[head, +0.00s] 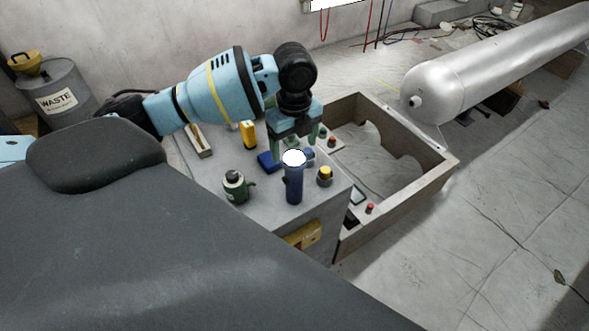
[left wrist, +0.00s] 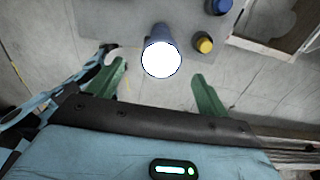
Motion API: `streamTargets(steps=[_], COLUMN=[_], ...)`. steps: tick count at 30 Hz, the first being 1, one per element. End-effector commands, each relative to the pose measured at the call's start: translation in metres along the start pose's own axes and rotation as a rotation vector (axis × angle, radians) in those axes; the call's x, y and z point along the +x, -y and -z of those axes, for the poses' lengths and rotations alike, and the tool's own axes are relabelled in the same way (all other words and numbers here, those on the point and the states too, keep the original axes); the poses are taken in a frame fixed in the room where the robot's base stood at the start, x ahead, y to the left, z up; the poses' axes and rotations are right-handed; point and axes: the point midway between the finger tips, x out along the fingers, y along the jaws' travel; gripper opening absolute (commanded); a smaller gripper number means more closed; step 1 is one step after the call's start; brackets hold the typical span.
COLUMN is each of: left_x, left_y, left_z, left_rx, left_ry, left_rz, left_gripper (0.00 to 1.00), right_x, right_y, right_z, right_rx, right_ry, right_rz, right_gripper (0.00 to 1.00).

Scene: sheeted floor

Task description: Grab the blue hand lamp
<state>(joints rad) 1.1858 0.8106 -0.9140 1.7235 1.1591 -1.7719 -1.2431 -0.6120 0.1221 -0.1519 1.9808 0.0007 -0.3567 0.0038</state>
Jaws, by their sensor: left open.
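The blue hand lamp (head: 294,187) stands upright near the front edge of a grey cabinet top (head: 210,165), with its round white face on top. My left gripper (head: 297,144), with green fingers, is open above and behind the lamp in the head view. In the left wrist view the lamp's white face (left wrist: 161,60) shows between the two spread fingers (left wrist: 159,78), with part of its blue body behind it. I cannot tell the exact height gap, and no contact shows. My right gripper is not in view.
A green-bodied item (head: 236,189) stands left of the lamp, and a yellow-topped one (head: 324,176) close on its right. A blue block (head: 268,161) and a yellow item (head: 248,134) lie behind. An open wooden crate (head: 440,168) adjoins the cabinet's right; floor beyond is mostly clear.

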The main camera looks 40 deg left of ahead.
Motion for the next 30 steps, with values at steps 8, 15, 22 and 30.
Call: streamTargets(steps=[8,15,22,30], left_x=[0.014,0.047,0.061,0.061], left_y=[0.0,0.001,0.001,0.001], left_z=[0.0,-0.002,-0.003,-0.003], left_rx=[0.0,0.0,0.0,0.0], left_ry=[-0.001,-0.001,0.001,0.001], left_rz=[-0.001,-0.003,0.001,0.002], left_gripper=[0.79,0.79,0.79,0.68], right_x=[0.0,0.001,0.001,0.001], right_y=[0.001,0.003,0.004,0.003], right_z=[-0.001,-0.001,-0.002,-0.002], right_rx=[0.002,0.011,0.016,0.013], right_ry=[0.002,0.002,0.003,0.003], right_rz=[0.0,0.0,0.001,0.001], right_gripper=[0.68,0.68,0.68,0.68])
